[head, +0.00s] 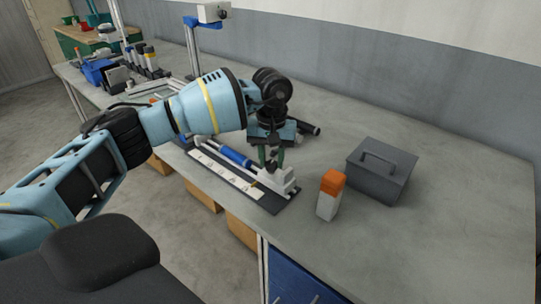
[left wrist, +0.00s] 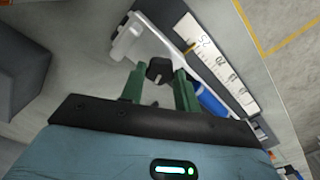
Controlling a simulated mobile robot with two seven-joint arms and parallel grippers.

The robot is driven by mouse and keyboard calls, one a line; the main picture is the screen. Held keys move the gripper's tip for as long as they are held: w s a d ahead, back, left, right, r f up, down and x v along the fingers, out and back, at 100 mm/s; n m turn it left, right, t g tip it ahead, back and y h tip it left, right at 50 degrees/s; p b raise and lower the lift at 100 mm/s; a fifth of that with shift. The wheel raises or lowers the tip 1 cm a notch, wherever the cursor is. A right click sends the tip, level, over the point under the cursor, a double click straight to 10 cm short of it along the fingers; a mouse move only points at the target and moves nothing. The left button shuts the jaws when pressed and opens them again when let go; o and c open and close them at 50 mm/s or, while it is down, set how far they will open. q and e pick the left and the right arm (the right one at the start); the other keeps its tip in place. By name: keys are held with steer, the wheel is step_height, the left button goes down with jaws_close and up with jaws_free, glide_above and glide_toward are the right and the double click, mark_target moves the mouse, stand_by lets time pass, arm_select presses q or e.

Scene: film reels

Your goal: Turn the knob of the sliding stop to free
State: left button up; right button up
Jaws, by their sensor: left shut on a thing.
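The sliding stop (head: 285,179) is a pale grey block at the near right end of a dark base (head: 272,206) with a white marked scale. It also shows in the left wrist view (left wrist: 128,38). Its black knob (left wrist: 159,69) sits between the green fingers of my left gripper (left wrist: 160,84), which is shut on it. In the head view my left gripper (head: 271,160) points down over the stop and mostly hides the knob. I cannot tell which setting the knob points to. My right gripper is not in view.
A blue cylinder (head: 235,156) lies along the scale. An orange-capped white bottle (head: 327,205) and a grey box with a handle (head: 372,178) stand right of the stop. Bottles and a blue bin (head: 97,71) are at the far left.

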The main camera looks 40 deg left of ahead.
arm_select(q)
steer(key=n+p, duration=0.1)
steer(key=n, duration=0.3)
steer(key=shift+r+n, duration=0.1)
steer(key=shift+n, duration=0.2)
steer(key=n+p, duration=0.1)
steer(key=n, duration=0.2)
steer(key=shift+n, duration=0.4)
steer(key=n+p, duration=0.1)
steer(key=n, duration=0.2)
steer(key=shift+n, duration=0.3)
steer(key=n+p, duration=0.1)
steer(key=n, duration=0.3)
steer(key=shift+s+p, duration=0.1)
steer(key=shift+p, duration=0.3)
steer(key=n+p, duration=0.1)
steer(key=n, duration=0.3)
steer(key=n+p, duration=0.1)
steer(key=n, duration=0.3)
steer(key=shift+n, duration=0.3)
steer(key=n+p, duration=0.1)
steer(key=n, duration=0.3)
steer(key=shift+n, duration=1.7)
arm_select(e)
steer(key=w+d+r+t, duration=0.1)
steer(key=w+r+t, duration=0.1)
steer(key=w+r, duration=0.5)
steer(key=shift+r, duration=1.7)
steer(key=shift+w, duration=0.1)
